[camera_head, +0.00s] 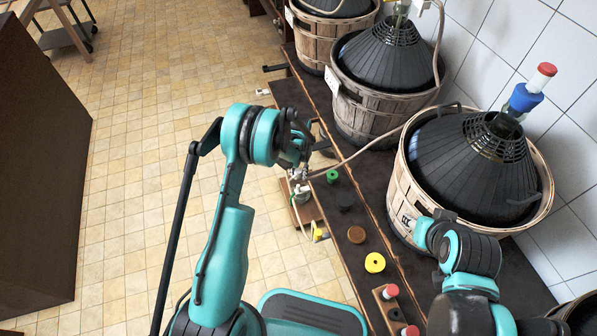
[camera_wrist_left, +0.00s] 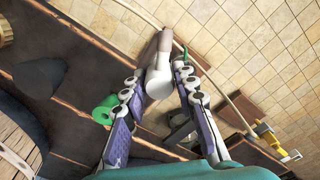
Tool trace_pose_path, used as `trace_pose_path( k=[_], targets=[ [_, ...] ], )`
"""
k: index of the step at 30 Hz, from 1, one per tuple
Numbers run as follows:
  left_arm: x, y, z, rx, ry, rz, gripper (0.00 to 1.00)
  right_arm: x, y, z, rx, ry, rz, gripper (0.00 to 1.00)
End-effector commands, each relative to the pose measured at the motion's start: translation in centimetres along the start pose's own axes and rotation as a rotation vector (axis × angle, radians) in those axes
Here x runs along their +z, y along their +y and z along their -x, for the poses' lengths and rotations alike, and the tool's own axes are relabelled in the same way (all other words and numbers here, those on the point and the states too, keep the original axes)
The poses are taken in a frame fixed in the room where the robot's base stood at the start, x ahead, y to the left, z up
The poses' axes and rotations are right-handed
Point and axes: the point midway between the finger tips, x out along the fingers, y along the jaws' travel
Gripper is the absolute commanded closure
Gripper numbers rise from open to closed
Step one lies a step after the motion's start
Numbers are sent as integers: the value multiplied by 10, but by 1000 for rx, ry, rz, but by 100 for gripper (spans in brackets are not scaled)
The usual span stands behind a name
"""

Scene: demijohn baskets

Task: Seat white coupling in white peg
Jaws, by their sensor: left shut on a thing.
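My left gripper (camera_head: 303,160) is over the bench's left edge in the head view, partly hidden by its own wrist. In the left wrist view its two fingers (camera_wrist_left: 160,72) are shut on a white, rounded cylindrical piece, which looks like the white coupling (camera_wrist_left: 158,84). A grey-brown part extends beyond that piece. I cannot make out the white peg for sure in either view.
A green ring (camera_head: 332,176), a brown disc (camera_head: 356,234) and a yellow ring (camera_head: 375,262) lie on the dark bench. Wicker-basketed demijohns (camera_head: 404,190) line the wall side. A tan hose (camera_head: 375,143) runs across the bench. Tiled floor (camera_head: 140,130) is open to the left.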

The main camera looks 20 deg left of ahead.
Motion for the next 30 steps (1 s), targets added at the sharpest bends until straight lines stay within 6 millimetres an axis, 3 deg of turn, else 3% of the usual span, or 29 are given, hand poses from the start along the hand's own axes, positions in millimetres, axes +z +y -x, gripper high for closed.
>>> trace_pose_path(
  k=[3,12,30],
  targets=[
    [0,0,-17,0,0,0,94,8,0,-12,0,0,0,60],
    [0,0,-37,0,0,0,94,6,0,-8,0,0,0,60],
    [0,0,-40,0,0,-6,94,6,0,-8,0,0,0,60]
  ],
)
